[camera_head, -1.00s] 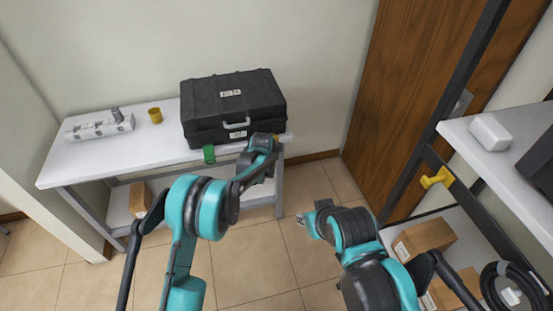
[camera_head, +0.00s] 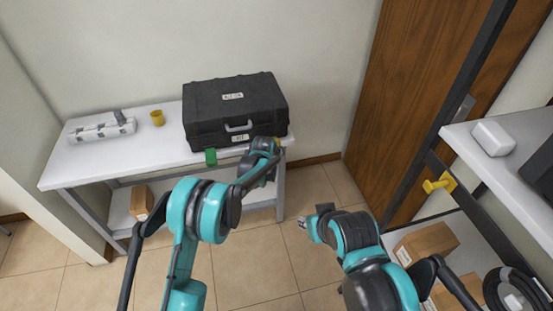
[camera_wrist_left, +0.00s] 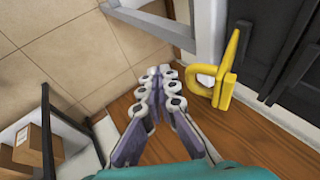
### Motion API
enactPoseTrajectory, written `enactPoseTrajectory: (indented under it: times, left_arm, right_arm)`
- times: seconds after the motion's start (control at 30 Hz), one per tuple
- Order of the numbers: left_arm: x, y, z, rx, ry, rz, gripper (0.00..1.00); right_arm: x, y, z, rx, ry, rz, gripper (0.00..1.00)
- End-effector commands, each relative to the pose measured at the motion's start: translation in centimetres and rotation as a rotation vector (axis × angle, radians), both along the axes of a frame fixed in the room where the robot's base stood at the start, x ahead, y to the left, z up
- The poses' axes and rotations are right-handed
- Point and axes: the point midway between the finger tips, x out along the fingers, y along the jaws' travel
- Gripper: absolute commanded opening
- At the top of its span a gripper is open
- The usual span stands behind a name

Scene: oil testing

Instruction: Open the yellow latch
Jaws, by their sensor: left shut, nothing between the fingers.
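The yellow latch (camera_wrist_left: 224,78) sits on the dark case in the left wrist view, right of my shut, empty left gripper (camera_wrist_left: 160,74). The fingertips are beside the latch with a small gap between them. In the head view the black case (camera_head: 235,105) stands shut on the white table, and a bit of the yellow latch (camera_head: 278,142) shows at its front right. My left arm's end hides the left fingers there. A green latch (camera_head: 210,157) hangs at the case's front left. My right gripper (camera_head: 303,221) is low over the floor, clear of the case; its fingers are too small to read.
The white table (camera_head: 80,165) also holds a grey-white device (camera_head: 100,130) and a yellow cup (camera_head: 158,118). A white shelf (camera_head: 515,185) with a yellow part (camera_head: 440,183) on its frame stands at right. Open floor lies in front of the table.

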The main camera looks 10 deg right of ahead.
Motion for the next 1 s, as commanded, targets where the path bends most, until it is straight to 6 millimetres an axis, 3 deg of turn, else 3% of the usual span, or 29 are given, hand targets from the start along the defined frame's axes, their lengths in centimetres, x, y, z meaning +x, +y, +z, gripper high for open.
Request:
enactPoseTrajectory:
  times: [1.0]
  left_arm:
    - [1.8,0.2,0.6,-0.001,-0.006,0.001,0.00]
  right_arm:
    - [0.0,0.0,0.1,0.000,0.000,0.000,0.30]
